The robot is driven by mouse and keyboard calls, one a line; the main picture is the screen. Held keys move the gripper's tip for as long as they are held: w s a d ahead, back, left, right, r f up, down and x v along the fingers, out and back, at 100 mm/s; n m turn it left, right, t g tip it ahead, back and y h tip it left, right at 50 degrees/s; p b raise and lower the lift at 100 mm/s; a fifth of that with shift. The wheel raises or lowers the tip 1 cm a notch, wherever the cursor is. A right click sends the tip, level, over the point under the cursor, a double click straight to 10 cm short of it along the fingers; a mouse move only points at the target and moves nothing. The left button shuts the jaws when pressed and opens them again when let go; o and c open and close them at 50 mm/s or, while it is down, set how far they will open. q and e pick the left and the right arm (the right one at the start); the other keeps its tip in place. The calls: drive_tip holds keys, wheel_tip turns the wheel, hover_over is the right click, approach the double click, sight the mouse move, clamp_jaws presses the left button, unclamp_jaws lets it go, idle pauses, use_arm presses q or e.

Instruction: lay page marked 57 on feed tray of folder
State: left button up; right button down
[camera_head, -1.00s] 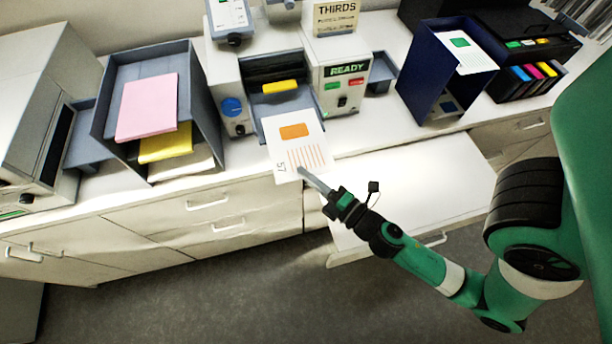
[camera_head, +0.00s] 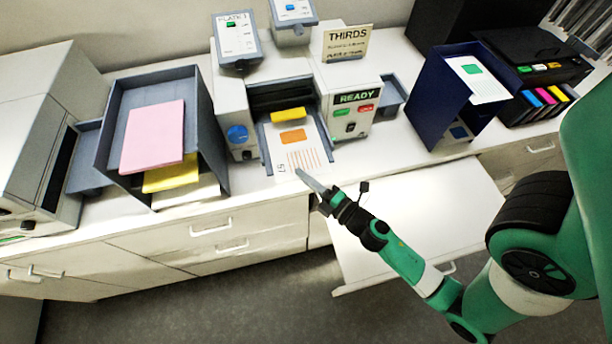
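The page marked 57 (camera_head: 293,155) is white with an orange block and orange stripes. It lies over the feed tray (camera_head: 265,148) of the folder (camera_head: 346,88), its far end by the yellow piece (camera_head: 288,114) at the folder's mouth. The tray's grey side rims show on both sides of the page. My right gripper (camera_head: 303,176) is at the page's near edge, close to the printed number. Its fingers look close together on that edge, but whether they still pinch the paper is too small to tell. My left gripper is out of view.
A grey rack (camera_head: 112,107) with pink and yellow paper stands left of the folder. A navy holder (camera_head: 428,108) with a page stands to the right. An open white drawer or shelf (camera_head: 430,205) extends below my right arm. A "THIRDS" sign (camera_head: 346,44) tops the folder.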

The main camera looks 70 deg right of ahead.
drive_tip(key=shift+a+f, duration=0.1)
drive_tip(key=shift+f, duration=0.05)
drive_tip(key=c, duration=1)
unclamp_jaws()
drive_tip(key=b+v, duration=0.2)
drive_tip(key=v, duration=0.9)
drive_tip(key=shift+s, duration=0.3)
drive_tip(key=shift+a, duration=0.15)
